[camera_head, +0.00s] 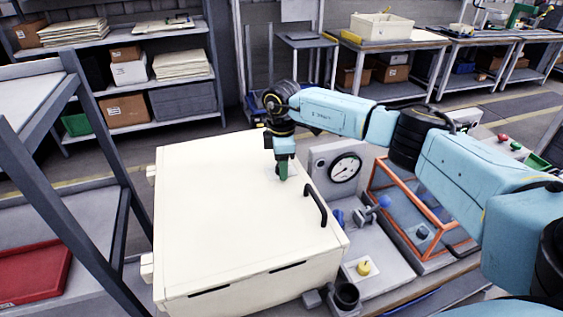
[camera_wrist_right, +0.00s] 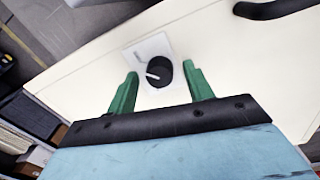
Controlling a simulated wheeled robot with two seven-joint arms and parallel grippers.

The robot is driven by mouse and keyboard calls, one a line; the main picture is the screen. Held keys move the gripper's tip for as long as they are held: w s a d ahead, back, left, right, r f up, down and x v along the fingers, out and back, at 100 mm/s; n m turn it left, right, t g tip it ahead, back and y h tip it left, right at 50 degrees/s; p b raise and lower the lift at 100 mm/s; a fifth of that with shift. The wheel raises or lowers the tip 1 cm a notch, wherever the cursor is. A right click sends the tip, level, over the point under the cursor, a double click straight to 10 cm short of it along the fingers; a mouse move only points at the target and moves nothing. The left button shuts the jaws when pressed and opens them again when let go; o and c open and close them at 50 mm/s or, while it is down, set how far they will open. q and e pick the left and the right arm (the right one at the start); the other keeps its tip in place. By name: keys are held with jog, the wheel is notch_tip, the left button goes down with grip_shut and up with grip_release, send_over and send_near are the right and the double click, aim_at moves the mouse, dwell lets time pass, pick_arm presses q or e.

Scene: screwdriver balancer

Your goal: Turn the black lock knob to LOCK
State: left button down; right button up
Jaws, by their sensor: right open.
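The black lock knob (camera_wrist_right: 159,72) is round with a light pointer line and sits on a pale square plate (camera_wrist_right: 148,48) on the cream cabinet's surface. In the right wrist view the pointer slants toward the left. My right gripper (camera_wrist_right: 161,84) is open, with one green finger on each side of the knob and visible gaps to it. In the head view my right gripper (camera_head: 283,172) points down at the cabinet top (camera_head: 225,200) and hides most of the knob and plate. My left gripper is not in view.
A black handle (camera_head: 315,204) stands on the cabinet near the knob. To the right are a dial gauge (camera_head: 345,168), a blue-knobbed lever (camera_head: 384,202), a yellow button (camera_head: 364,267) and an orange frame (camera_head: 408,240). A grey rack (camera_head: 75,190) stands at left.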

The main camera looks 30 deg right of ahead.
jog(key=shift+c, duration=0.2)
jog(key=c, duration=0.9)
jog(key=shift+c, duration=0.2)
jog(key=shift+n, duration=0.3)
jog(key=n, duration=0.3)
jog(key=shift+n, duration=0.3)
jog(key=n, duration=0.4)
jog(key=shift+p, duration=0.3)
jog(key=n, duration=0.5)
jog(key=shift+d+y, duration=0.1)
jog(key=shift+y, duration=0.2)
jog(key=n, duration=0.4)
jog(key=shift+r+n+b, duration=0.1)
jog(key=shift+n+b, duration=0.2)
jog(key=shift+b, duration=0.1)
